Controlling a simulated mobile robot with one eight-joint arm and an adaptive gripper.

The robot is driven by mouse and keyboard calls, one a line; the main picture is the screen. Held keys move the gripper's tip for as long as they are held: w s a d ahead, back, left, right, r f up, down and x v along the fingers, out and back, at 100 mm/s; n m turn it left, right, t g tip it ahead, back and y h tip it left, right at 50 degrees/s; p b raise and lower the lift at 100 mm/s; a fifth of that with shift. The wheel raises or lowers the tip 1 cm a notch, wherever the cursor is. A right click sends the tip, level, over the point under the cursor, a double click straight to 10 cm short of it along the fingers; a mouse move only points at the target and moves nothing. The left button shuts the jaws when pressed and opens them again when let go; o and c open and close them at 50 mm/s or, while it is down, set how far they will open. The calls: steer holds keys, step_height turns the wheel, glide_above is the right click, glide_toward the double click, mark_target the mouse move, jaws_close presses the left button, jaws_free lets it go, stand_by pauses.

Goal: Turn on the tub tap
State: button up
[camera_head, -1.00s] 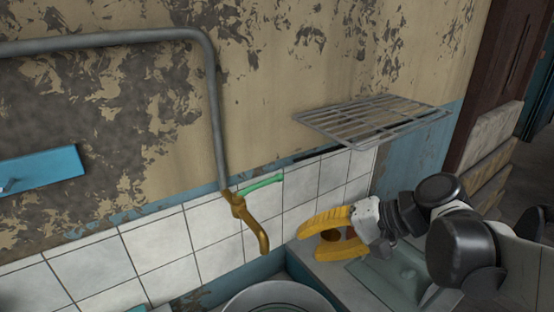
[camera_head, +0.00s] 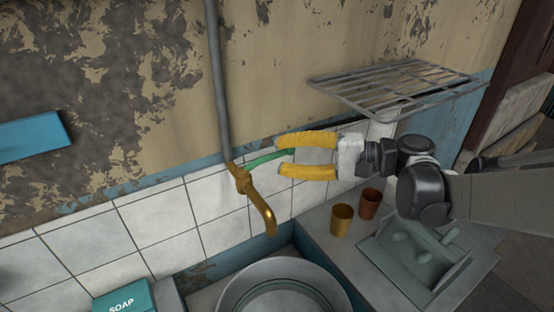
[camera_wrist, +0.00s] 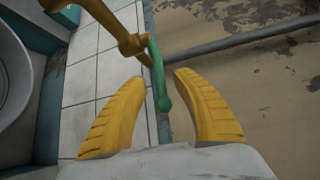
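The brass tap (camera_head: 258,203) hangs on the tiled wall over the basin, at the end of a grey pipe. Its green handle (camera_head: 265,161) points to the right, toward my gripper. My gripper (camera_head: 281,156) has yellow fingers and is open, with the handle's end lying between them in the head view. In the wrist view the green handle (camera_wrist: 157,75) reaches down to the gap between the open fingers, nearer the right one. The tap body (camera_wrist: 130,42) shows above it. I cannot tell whether a finger touches the handle.
A round basin (camera_head: 232,290) sits below the tap. A yellow cup (camera_head: 341,221) and a brown cup (camera_head: 370,204) stand on the counter under my arm. A wire rack (camera_head: 395,86) juts from the wall above my gripper. A soap box (camera_head: 122,297) is at lower left.

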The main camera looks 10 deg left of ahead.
steer(key=shift+w+a+f, duration=0.1)
steer(key=shift+w+a, duration=0.05)
steer(key=shift+a, duration=0.75)
jaws_close()
steer(key=shift+d+t, duration=0.1)
steer(key=shift+t, duration=0.2)
steer(key=shift+s+d+m+t+h+p, duration=0.2)
steer(key=shift+s+m+t+h+p, duration=0.7)
steer(key=shift+m+t, duration=0.75)
steer(key=shift+s+d+m+t+h+p, duration=0.25)
steer(key=shift+s+m+t+h+p, duration=0.4)
steer(key=shift+s+m+t+h, duration=0.9)
steer(key=shift+s+d+m+t+h+p, duration=0.2)
steer(key=shift+s+m+t+h+p, duration=0.4)
steer(key=shift+m+t, duration=1.05)
steer(key=shift+w+n+t, duration=0.15)
steer(key=shift+n+t, duration=0.2)
